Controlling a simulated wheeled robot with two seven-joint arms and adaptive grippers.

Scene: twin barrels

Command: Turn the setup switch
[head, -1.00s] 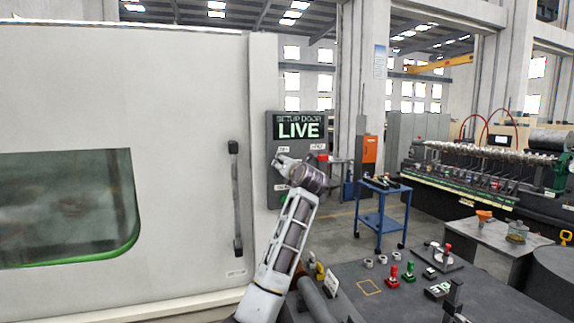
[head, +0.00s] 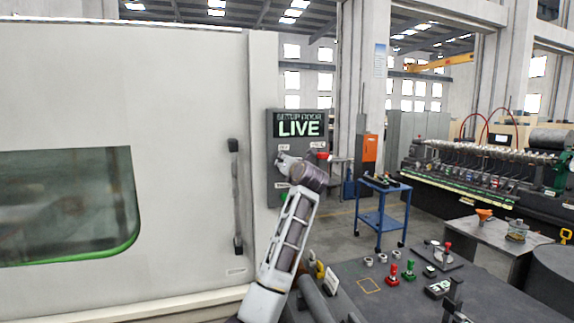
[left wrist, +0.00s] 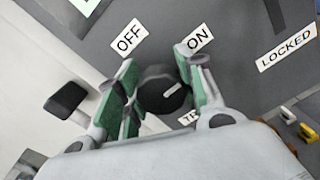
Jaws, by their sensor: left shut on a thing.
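The switch panel (head: 272,178) is dark grey, with a display (head: 299,124) reading "SETUP DOOR LIVE". In the left wrist view, a round black knob (left wrist: 158,92) with a white pointer mark sits below an OFF label (left wrist: 129,37) and an ON label (left wrist: 200,38). The mark points right and slightly up in that picture. My left gripper (left wrist: 158,88) has its green-padded fingers on both sides of the knob and is shut on it. In the head view my left gripper (head: 286,161) is at the panel and hides the knob. My right gripper is not in view.
A red part (head: 321,156) sticks out right of my left gripper. A LOCKED label (left wrist: 287,48) is on the panel. The white machine door has a dark vertical handle (head: 236,195) left of the panel. A dark table (head: 400,305) with small parts stands at lower right.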

